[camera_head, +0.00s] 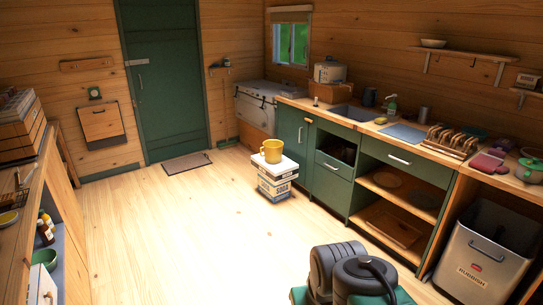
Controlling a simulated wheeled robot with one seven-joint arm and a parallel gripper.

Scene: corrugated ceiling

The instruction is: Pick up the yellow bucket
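The yellow bucket (272,150) stands upright on top of a small stack of white printed boxes (276,182) on the floor, beside the green cabinets. It looks like a mug, with a loop at its left side. Nothing touches it except the box under it. Its inside is barely visible from here. My gripper is not in view. Dark rounded parts at the bottom edge appear to belong to my own body, and no fingers show there.
The wooden floor (180,225) is clear between me and the boxes. The green cabinets (324,165) run along the right, with a grey bin (475,270) near the front. A shelf unit (40,210) lines the left. A doormat (187,162) lies by the green door (165,80).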

